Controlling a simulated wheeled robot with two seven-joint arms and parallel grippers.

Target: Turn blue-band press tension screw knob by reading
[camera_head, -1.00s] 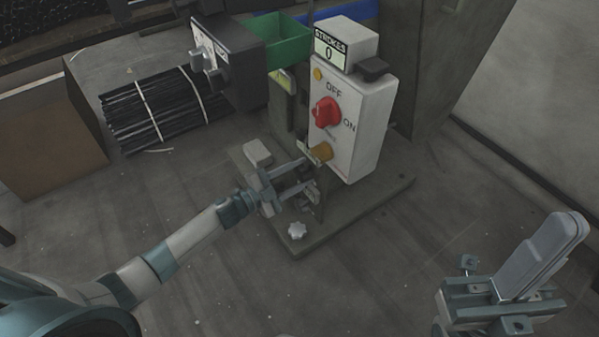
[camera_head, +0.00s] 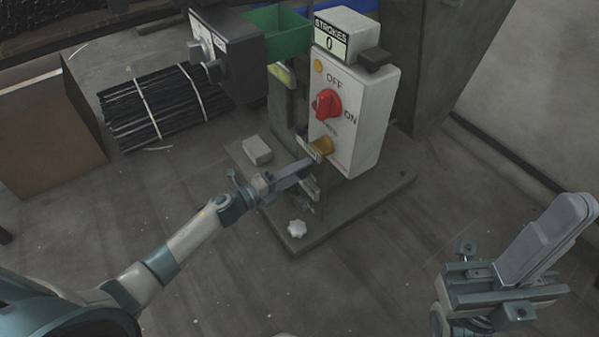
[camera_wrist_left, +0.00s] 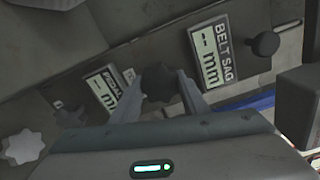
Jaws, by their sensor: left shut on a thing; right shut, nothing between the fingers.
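The press (camera_head: 348,145) has a white box with a red OFF/ON switch (camera_head: 327,104), an amber knob (camera_head: 321,147) and a STROKES display reading 0. My left gripper (camera_head: 309,163) reaches its lower front. In the left wrist view, my left gripper (camera_wrist_left: 158,90) is shut on a dark lobed knob (camera_wrist_left: 158,80), one finger on each side. Beside the knob are a BELT SAG display (camera_wrist_left: 210,50) showing "- mm" and a second display (camera_wrist_left: 108,88), partly covered by a finger, also showing a dash and mm. My right gripper (camera_head: 545,240) is shut and empty at the lower right.
A white star knob (camera_head: 297,228) and a pale block (camera_head: 257,151) are on the press base (camera_head: 345,215). A green bin (camera_head: 277,33), a dark control box (camera_head: 228,55) and a bundle of black rods (camera_head: 150,108) are behind. Floor between the arms is open.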

